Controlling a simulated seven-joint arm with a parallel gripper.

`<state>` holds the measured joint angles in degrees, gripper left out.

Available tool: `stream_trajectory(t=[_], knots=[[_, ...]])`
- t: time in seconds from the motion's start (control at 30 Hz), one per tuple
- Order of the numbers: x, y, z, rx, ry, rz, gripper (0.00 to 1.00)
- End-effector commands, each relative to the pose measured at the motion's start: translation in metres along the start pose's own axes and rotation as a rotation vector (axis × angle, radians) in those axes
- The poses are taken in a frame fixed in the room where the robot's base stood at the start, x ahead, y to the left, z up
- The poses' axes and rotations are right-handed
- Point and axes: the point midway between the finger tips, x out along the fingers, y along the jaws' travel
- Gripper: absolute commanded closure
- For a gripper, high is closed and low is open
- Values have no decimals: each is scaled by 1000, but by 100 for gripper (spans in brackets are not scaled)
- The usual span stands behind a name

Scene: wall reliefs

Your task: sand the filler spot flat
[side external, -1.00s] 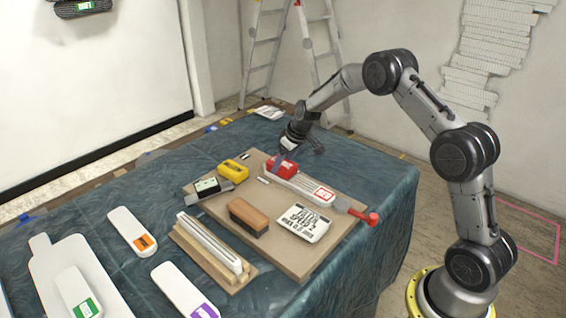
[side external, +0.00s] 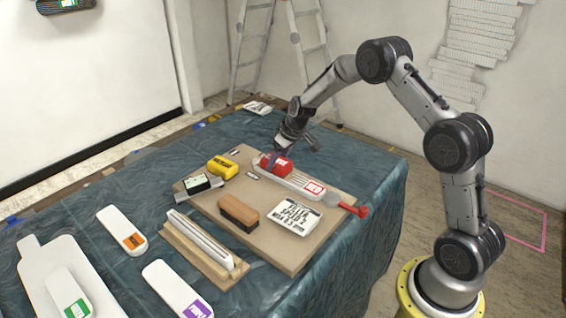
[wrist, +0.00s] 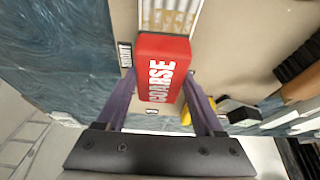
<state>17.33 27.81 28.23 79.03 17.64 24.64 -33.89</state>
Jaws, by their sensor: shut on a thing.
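A red sanding block marked COARSE (wrist: 163,68) sits between the two purple fingers of my gripper (wrist: 160,80), which is shut on it. In the side view the block (side external: 276,166) is at the far left end of a white ribbed relief strip (side external: 298,183) with a red-bordered label, my gripper (side external: 275,158) reaching down from above. The strip's ribs (wrist: 170,18) show beyond the block in the wrist view. I cannot tell whether the block touches the strip. I cannot make out the filler spot; the block may cover it.
The strip lies on a tan board (side external: 260,240) on a blue-draped table. A yellow block (side external: 222,167), a brown-topped brush-like block (side external: 239,212), a printed card (side external: 295,217) and a red-handled scraper (side external: 350,207) stand around it. White tagged pieces lie at the front left.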

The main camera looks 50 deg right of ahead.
Motion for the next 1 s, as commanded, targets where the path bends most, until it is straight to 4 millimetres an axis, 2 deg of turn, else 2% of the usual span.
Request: stream_trajectory(t=[0.4,1.0], knots=[[14,1,-32,0,-1,0,83],[-8,-1,22,2,-3,-1,83]])
